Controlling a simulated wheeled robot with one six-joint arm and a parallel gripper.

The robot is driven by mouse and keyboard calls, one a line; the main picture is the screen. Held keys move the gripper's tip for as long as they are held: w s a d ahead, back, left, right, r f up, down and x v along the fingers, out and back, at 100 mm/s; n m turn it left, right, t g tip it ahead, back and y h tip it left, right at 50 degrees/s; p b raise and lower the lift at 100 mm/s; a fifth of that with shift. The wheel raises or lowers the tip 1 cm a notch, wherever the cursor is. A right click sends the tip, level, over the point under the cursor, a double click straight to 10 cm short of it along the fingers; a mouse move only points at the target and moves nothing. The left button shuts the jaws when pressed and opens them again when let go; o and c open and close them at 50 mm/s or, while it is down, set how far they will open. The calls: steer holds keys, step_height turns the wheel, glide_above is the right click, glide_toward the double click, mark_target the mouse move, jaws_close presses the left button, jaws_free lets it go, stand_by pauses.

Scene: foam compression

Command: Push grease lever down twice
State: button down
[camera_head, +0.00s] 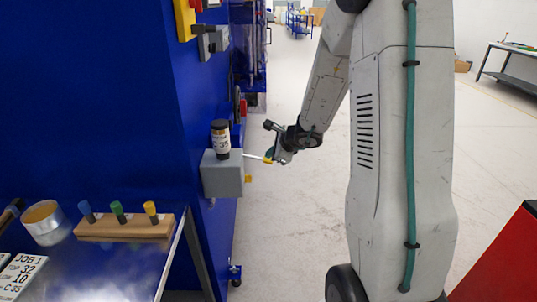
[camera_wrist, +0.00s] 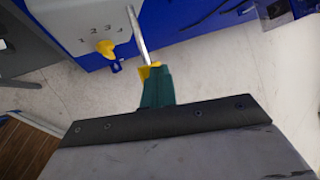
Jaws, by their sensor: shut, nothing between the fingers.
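The grease unit is a grey box (camera_head: 222,174) on the side of the blue machine, with a dark labelled cartridge (camera_head: 220,138) upright on top. A thin metal lever (camera_head: 256,157) sticks out from the box to the right. My gripper (camera_head: 270,158) is shut and empty, with its tip at the outer end of the lever; I cannot tell if they touch. In the wrist view the lever (camera_wrist: 137,35) runs down toward the yellow fingertips of my gripper (camera_wrist: 149,72). The box's face there (camera_wrist: 85,25) shows numerals and a yellow pointer knob (camera_wrist: 105,48).
A metal bench (camera_head: 110,262) at the lower left holds a wooden block (camera_head: 125,228) with coloured-handled tools, a round tin (camera_head: 46,222) and a job sign (camera_head: 20,275). A red cabinet (camera_head: 505,262) is at the lower right. The floor between is clear.

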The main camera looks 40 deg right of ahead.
steer(key=shift+r, duration=1.75)
steer(key=shift+r, duration=2.5)
